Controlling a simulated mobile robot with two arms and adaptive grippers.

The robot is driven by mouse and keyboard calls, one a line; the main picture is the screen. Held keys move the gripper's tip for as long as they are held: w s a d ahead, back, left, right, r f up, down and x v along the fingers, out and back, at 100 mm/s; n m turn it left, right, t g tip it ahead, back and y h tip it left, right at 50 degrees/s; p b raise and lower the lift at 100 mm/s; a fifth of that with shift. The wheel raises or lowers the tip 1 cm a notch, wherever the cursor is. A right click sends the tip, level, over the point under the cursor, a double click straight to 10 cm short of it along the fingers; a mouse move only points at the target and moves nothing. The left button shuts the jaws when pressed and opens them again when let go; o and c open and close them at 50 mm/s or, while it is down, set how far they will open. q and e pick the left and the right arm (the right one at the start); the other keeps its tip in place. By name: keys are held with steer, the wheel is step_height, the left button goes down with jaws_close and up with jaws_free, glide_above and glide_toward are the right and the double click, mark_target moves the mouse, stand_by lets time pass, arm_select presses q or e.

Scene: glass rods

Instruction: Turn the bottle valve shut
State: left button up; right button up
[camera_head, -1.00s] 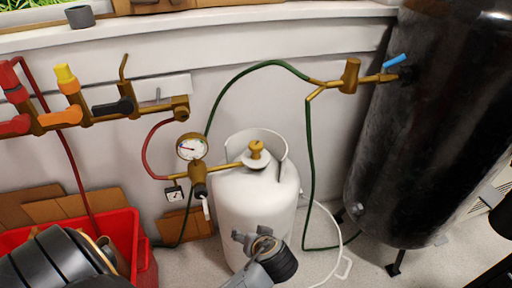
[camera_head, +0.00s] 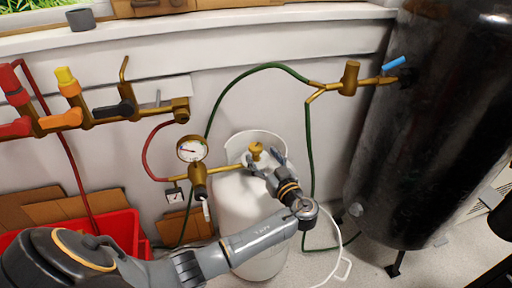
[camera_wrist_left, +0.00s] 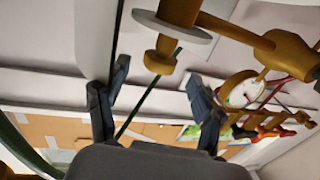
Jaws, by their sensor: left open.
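The white gas bottle (camera_head: 240,215) stands upright on the floor, with a white collar around its top. Its brass bottle valve (camera_head: 256,149) sticks up at the top. My left gripper (camera_head: 263,160) is open and empty at the valve, its fingers near the knob from the front right. In the left wrist view, the brass valve (camera_wrist_left: 160,62) shows ahead of and between the two open fingers (camera_wrist_left: 156,98); I cannot tell whether they touch it. My left forearm hides the bottle's front. My right gripper is not in view.
A pressure gauge (camera_head: 192,149) and brass pipe sit left of the valve. A green hose (camera_head: 308,150) runs behind the bottle. A black tank (camera_head: 430,130) stands right. A pipe manifold (camera_head: 90,118) is on the wall, above a red crate (camera_head: 125,225) at lower left.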

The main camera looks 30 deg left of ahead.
mark_target(259, 153)
arm_select(q)
steer(key=x, duration=0.5)
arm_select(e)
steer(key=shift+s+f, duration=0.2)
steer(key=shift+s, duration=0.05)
arm_select(q)
steer(key=c, duration=1.2)
steer(key=shift+o, duration=0.2)
